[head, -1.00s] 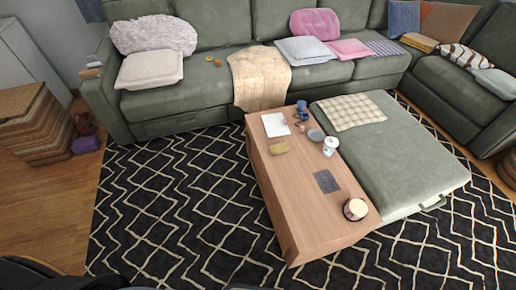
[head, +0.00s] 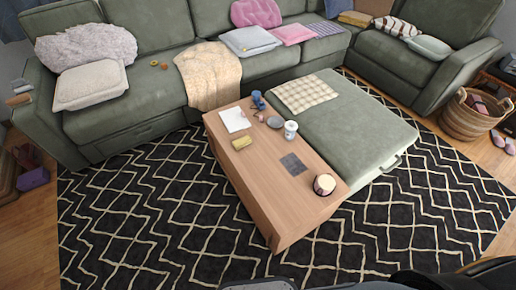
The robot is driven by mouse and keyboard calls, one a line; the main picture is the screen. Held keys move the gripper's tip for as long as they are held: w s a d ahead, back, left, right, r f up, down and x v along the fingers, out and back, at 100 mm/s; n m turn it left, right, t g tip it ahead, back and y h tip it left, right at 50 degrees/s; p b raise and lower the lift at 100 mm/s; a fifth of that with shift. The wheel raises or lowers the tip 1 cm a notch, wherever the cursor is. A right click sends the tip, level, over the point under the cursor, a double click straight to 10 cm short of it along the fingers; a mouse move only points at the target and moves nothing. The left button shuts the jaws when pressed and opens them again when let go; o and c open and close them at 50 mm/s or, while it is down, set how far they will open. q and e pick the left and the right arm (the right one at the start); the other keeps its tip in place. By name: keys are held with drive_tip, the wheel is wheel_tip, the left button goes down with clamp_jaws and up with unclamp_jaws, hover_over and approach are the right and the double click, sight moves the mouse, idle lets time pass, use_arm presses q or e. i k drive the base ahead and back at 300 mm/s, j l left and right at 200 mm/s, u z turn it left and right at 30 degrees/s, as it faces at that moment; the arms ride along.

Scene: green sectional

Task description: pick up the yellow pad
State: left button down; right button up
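The yellow pad (head: 242,142) lies flat on the wooden coffee table (head: 262,189), near its left edge. It sits just in front of a white paper or notebook (head: 234,119). Nothing lies on top of it. Neither of my grippers shows in the head view; only dark and grey parts of my own body show along the bottom edge.
The table also holds a blue item (head: 258,100), a grey dish (head: 275,122), a white cup (head: 290,130), a dark grey square (head: 293,164) and a round jar (head: 324,184). A green ottoman (head: 345,135) adjoins its right side. The patterned rug (head: 150,215) in front is clear.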

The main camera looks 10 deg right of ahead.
sight(240, 143)
drive_tip(key=i+j+z, duration=0.1)
drive_tip(key=z, duration=0.35)
drive_tip(key=j+z, duration=0.6)
drive_tip(key=z, duration=0.25)
drive_tip(key=j+z, duration=0.25)
drive_tip(key=z, duration=0.2)
